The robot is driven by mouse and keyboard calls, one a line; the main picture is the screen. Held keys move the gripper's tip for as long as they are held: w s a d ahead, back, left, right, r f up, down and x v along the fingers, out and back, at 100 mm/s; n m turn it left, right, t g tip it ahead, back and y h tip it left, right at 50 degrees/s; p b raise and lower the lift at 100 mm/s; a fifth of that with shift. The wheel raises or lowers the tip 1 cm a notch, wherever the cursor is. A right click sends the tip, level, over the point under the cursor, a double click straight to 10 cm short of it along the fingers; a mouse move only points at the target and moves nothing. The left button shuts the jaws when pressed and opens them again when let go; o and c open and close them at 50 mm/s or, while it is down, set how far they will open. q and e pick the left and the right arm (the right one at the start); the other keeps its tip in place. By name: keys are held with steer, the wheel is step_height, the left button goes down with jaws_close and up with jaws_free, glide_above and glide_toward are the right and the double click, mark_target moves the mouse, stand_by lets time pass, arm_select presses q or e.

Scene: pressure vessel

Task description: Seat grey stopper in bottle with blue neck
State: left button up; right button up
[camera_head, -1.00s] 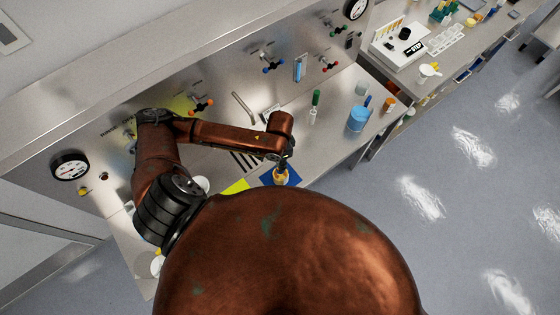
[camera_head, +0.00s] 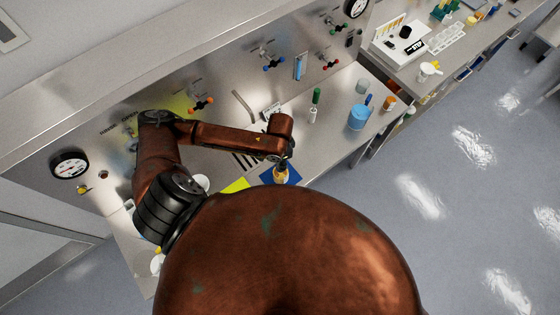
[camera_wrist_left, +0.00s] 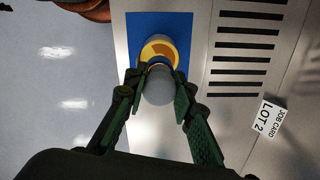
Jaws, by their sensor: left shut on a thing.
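My left gripper (camera_wrist_left: 160,82) is shut on the grey stopper (camera_wrist_left: 159,88), seen between its fingertips in the left wrist view. Just beyond the stopper is a bottle with yellow-orange contents (camera_wrist_left: 160,46) and a blue ring at its neck (camera_wrist_left: 158,64). The stopper overlaps the near side of the neck in this view. I cannot tell whether it is in the mouth or above it. In the head view the bottle (camera_head: 281,177) stands on a blue mat (camera_head: 293,173), with my left gripper (camera_head: 284,164) right over it. The gripper hides the stopper there. My right gripper is not in view.
A slotted vent (camera_wrist_left: 240,57) and a "LOT 2" job card (camera_wrist_left: 268,118) lie right of the mat in the wrist view. A green-topped item (camera_head: 315,98) and a blue beaker (camera_head: 357,119) stand farther right on the bench. The panel with valves (camera_head: 272,62) rises behind.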

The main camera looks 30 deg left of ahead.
arm_select(q)
steer(key=shift+f, duration=0.2)
steer(key=o, duration=1.1)
steer(key=shift+o, duration=0.2)
step_height(320, 180, up, 12)
steer(key=shift+s+f, duration=0.1)
